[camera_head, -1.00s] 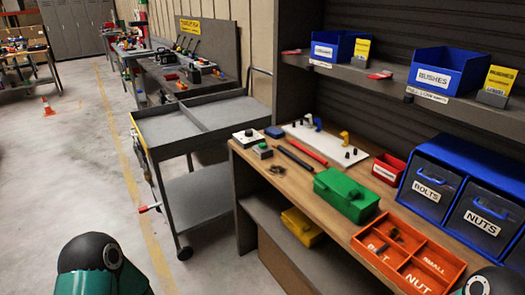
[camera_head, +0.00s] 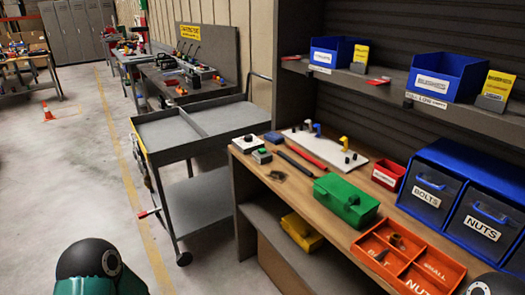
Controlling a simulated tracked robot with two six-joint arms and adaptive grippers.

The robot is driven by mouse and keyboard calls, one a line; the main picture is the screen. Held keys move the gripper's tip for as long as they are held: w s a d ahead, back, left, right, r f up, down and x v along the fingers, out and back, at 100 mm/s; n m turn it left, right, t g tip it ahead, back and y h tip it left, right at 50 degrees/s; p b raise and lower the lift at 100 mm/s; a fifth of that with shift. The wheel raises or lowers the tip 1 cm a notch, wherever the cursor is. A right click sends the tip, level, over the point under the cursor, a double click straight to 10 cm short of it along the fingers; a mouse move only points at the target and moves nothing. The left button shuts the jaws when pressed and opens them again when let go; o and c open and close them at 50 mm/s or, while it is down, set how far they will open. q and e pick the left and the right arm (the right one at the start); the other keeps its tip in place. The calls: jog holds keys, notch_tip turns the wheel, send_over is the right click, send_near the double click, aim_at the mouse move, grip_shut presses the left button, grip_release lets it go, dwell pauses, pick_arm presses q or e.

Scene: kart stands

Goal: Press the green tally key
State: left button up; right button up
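A small grey box with a green top (camera_head: 262,155), which looks like the green tally key, sits near the left end of the wooden workbench (camera_head: 300,187). Just behind it is a white box with a dark knob (camera_head: 247,143). Neither gripper shows in the head view. Only rounded parts of my arms show at the bottom left and bottom right edges. Nothing is touching the green key.
A green case (camera_head: 346,200), an orange divided tray (camera_head: 408,257), a red bin (camera_head: 388,174), a white board with clamps (camera_head: 325,147) and blue drawers (camera_head: 470,195) crowd the bench. A grey cart (camera_head: 190,125) stands left of it.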

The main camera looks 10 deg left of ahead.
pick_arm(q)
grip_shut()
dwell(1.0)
